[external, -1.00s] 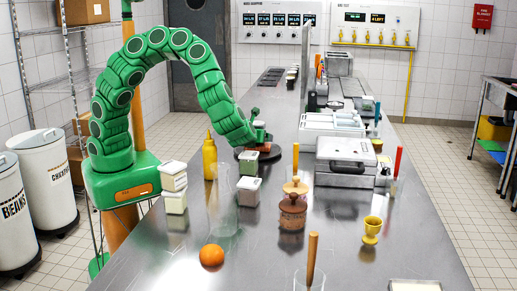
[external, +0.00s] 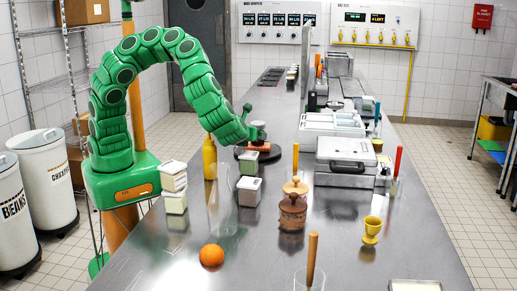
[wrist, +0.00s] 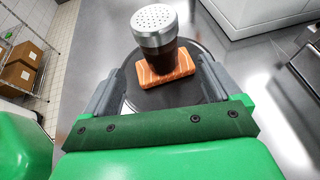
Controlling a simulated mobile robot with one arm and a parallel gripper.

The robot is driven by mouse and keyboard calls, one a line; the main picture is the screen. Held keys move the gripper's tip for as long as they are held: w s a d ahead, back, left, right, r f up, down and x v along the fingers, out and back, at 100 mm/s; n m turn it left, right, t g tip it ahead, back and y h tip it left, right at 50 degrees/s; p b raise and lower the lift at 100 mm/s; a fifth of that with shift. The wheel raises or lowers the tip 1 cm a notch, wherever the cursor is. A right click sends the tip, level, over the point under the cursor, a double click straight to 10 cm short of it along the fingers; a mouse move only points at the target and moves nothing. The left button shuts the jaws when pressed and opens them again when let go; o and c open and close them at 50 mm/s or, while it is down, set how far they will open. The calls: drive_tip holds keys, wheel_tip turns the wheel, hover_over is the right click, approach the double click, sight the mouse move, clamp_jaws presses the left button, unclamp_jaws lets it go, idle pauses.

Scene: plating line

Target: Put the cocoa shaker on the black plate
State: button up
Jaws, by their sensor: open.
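The cocoa shaker (wrist: 158,42), dark brown with a perforated metal lid, stands upright over an orange, white-striped salmon-like block (wrist: 184,66) on the round black plate (wrist: 196,92). It appears to rest on the block; its exact base contact is hard to tell.
A yellow bottle (external: 209,157), a clear tall glass (external: 222,205) and white-lidded containers (external: 249,190) stand near the plate. A grey press (external: 346,162) is to the right. An orange (external: 211,255) lies nearer the camera.

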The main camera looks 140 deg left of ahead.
drive_tip(key=shift+v, duration=1.6)
